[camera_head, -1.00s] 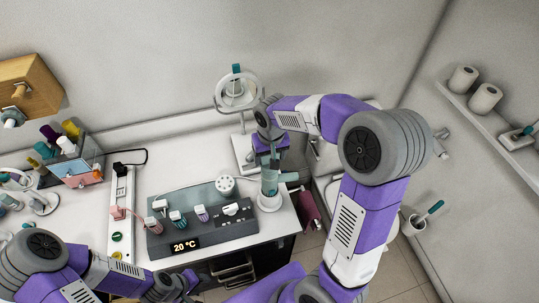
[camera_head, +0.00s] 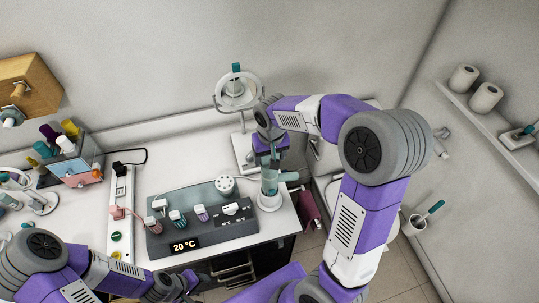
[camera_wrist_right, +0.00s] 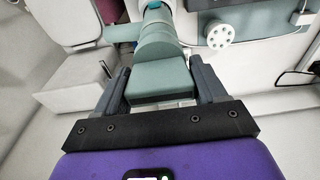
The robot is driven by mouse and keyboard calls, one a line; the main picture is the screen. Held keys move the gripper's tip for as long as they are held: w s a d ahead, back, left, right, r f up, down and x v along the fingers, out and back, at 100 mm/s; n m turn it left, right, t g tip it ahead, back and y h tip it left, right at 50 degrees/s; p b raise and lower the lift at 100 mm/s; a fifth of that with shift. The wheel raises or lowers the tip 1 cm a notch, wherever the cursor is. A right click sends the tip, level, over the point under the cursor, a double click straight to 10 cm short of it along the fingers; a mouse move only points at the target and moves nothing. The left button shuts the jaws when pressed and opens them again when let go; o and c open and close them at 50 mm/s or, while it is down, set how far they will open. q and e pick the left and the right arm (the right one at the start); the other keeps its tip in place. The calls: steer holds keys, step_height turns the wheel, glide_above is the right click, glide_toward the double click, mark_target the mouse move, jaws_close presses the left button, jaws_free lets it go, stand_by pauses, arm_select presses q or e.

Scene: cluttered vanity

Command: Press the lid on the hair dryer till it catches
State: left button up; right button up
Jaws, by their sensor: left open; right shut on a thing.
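The teal hair dryer (camera_head: 269,186) stands upright in a round white holder (camera_head: 270,204) at the right end of the vanity top, with a stub pointing right. My right gripper (camera_head: 271,157) reaches down over its top. In the right wrist view the right gripper (camera_wrist_right: 160,74) is shut on a flat-ended teal piece, which looks like the lid (camera_wrist_right: 160,88). It is in line with the dryer body (camera_wrist_right: 160,48); I cannot tell if the joint is fully closed. My left gripper (camera_head: 180,284) is open and empty at the bottom edge, partly hidden by its arm.
A grey control panel (camera_head: 205,228) with a 20 °C display and several plugs lies left of the dryer. A round mirror on a stand (camera_head: 238,92) is behind it. A white power strip (camera_head: 121,210) and a cosmetics organizer (camera_head: 75,165) are farther left.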

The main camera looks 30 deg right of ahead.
steer(key=o, duration=1.1)
steer(key=shift+r, duration=0.15)
steer(key=shift+r+p, duration=2.7)
steer(key=shift+r, duration=0.75)
steer(key=shift+f, duration=0.1)
